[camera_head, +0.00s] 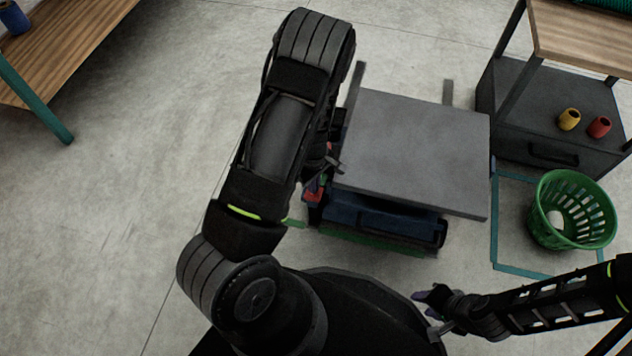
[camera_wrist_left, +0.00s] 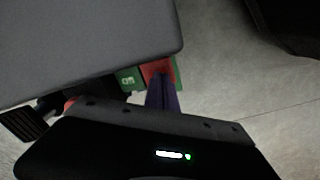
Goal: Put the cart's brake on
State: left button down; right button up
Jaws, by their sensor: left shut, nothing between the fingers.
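The cart has a flat grey top (camera_head: 415,150) over a dark blue body (camera_head: 375,215). My left gripper (camera_head: 332,168) is low at the cart's left side, mostly hidden by my arm. In the left wrist view its purple fingers (camera_wrist_left: 162,95) are shut and empty. Their tips overlap a red panel (camera_wrist_left: 157,68) beside a green panel (camera_wrist_left: 130,78) with a white mark, under the cart top's edge; I cannot tell whether they touch. A black ribbed pedal (camera_wrist_left: 26,122) shows at the left, partly hidden by the gripper. My right gripper (camera_head: 428,308) is away from the cart, its opening unclear.
A green basket (camera_head: 545,215) stands on the floor inside teal tape marks (camera_head: 494,230) right of the cart. A shelf unit (camera_head: 497,100) holding a yellow cup (camera_head: 569,119) and a red cup (camera_head: 599,127) is behind it. Floor left of my arm is clear up to a wooden table (camera_head: 75,40).

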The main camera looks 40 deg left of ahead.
pick_arm(q)
jog(key=shift+f+b, duration=0.9)
jog(key=shift+f, duration=0.25)
dwell(0.9)
jog(key=shift+r, duration=0.1)
notch_tip(320, 180, up, 7)
jog(key=p, duration=0.6)
jog(key=shift+p, duration=0.35)
dwell(0.4)
